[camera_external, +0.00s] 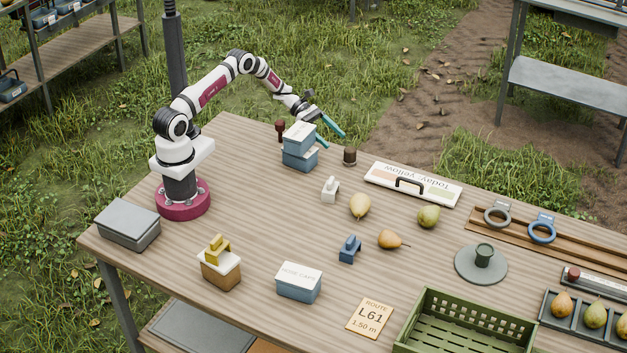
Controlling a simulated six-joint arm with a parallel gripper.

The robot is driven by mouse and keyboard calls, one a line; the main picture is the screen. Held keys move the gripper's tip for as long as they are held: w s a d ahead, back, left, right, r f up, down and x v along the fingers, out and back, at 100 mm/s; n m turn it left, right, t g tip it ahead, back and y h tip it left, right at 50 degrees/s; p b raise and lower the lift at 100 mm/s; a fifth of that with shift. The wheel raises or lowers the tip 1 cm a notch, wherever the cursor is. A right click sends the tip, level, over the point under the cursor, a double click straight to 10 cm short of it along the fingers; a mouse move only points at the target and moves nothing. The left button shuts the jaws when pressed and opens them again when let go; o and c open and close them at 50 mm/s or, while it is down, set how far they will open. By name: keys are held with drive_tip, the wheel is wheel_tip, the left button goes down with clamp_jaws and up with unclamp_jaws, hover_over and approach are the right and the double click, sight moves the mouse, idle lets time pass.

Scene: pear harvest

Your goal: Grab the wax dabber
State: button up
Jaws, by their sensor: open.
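A small dark red upright piece with a knobbed top (280,128) stands at the back of the table, just left of the stacked blue boxes; it may be the wax dabber, but its lower part is hard to make out. A short dark brown cylinder (350,157) stands right of the boxes. I cannot tell for certain which one is the dabber. My gripper (335,141) is open and empty, with teal fingers spread. It hangs at the table's back edge, behind and right of the boxes and close to the brown cylinder.
The stacked blue boxes with a white label (299,158) stand near my gripper. A white sign (412,184), a white clip-like piece (330,189), several pears and a blue piece (349,249) lie to the front and right. A green crate (415,322) is at the front right.

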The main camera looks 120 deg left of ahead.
sight(350, 153)
drive_tip(key=x, duration=0.9)
drive_tip(key=shift+r, duration=0.2)
clamp_jaws()
